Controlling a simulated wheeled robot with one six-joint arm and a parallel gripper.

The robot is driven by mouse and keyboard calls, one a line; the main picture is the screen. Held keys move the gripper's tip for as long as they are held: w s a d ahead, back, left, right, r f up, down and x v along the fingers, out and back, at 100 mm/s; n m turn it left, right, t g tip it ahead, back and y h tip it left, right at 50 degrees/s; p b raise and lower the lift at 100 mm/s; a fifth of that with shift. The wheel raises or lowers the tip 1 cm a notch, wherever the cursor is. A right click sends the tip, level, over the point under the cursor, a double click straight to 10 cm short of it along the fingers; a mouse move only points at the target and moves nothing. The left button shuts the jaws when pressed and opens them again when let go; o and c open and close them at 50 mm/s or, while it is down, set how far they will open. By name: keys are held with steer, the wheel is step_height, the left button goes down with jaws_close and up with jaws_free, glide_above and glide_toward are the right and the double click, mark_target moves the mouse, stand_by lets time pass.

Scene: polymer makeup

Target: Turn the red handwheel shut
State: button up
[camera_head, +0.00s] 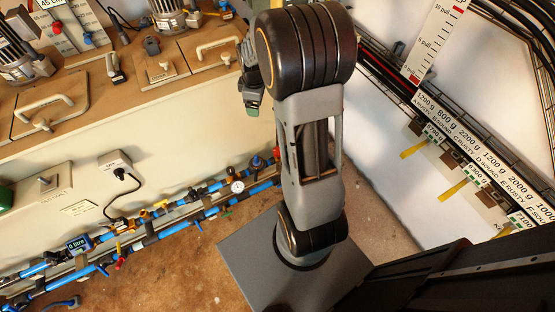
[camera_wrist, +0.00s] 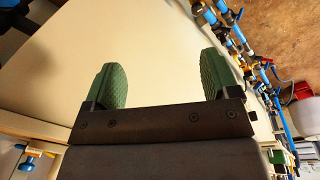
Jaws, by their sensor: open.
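A small red part (camera_head: 277,153) shows on the blue pipework just left of my arm in the head view. It may be the red handwheel, but it is too small to tell.
Blue pipes (camera_head: 180,210) with valves and a round gauge (camera_head: 237,187) run along the base of the cream cabinet (camera_head: 200,125). Motors and handled lids stand on the wooden top (camera_head: 125,85). A white panel with labels and yellow tags (camera_head: 453,190) stands at right.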

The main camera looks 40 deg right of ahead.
steer(key=d+f+n+b, duration=0.2)
steer(key=d+f+b, duration=0.1)
steer(key=f, duration=1)
steer(key=w+d+f+n+g+b, duration=0.1)
steer(key=d+f+b, duration=0.3)
steer(key=f, duration=1)
steer(key=w+d+f+n+b, duration=0.1)
steer(key=d+f+n+b, duration=0.1)
steer(key=f, duration=1.1)
steer(key=shift+w+d+f+n+g+b, duration=0.1)
steer(key=shift+d+n+g+b, duration=0.1)
steer(key=shift+d+b, duration=0.25)
steer(key=shift+d+f+n+g+b, duration=0.1)
steer(key=shift+d+n+b, duration=0.1)
steer(key=shift+b, duration=0.45)
steer(key=c, duration=0.9)
